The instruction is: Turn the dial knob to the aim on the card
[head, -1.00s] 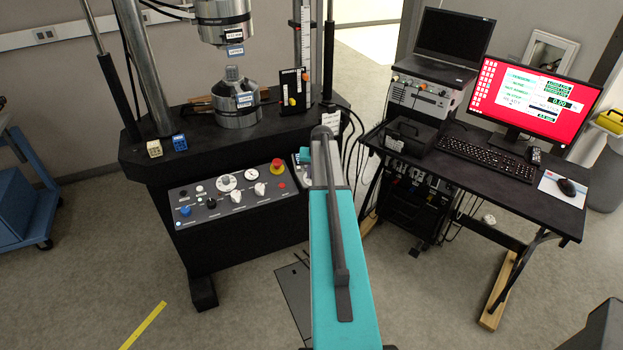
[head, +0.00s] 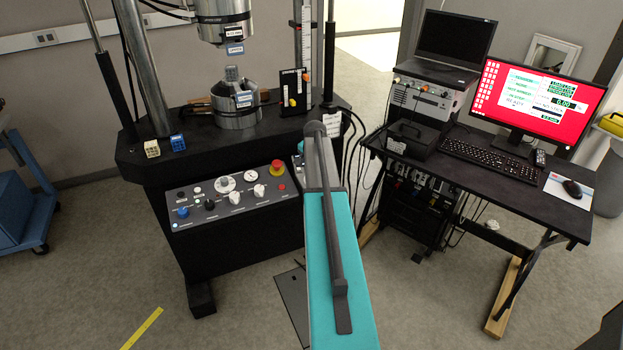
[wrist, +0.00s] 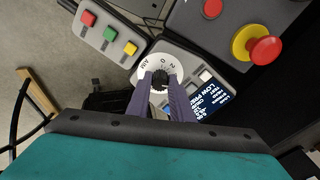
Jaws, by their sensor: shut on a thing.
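In the wrist view, my gripper (wrist: 159,87) has its two purple-grey fingers closed around the small black dial knob (wrist: 158,76). The knob sits in the middle of a round white dial plate (wrist: 175,66) with dark marks, among them a 2, a 0 and letters that look like AIM. To the right of the dial is a dark panel with white writing (wrist: 211,100), only partly readable; I cannot tell whether it is the card. In the head view, my arm hides the gripper and the knob.
The testing machine's control panel (head: 235,208) and the computer desk (head: 415,168) flank my arm.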

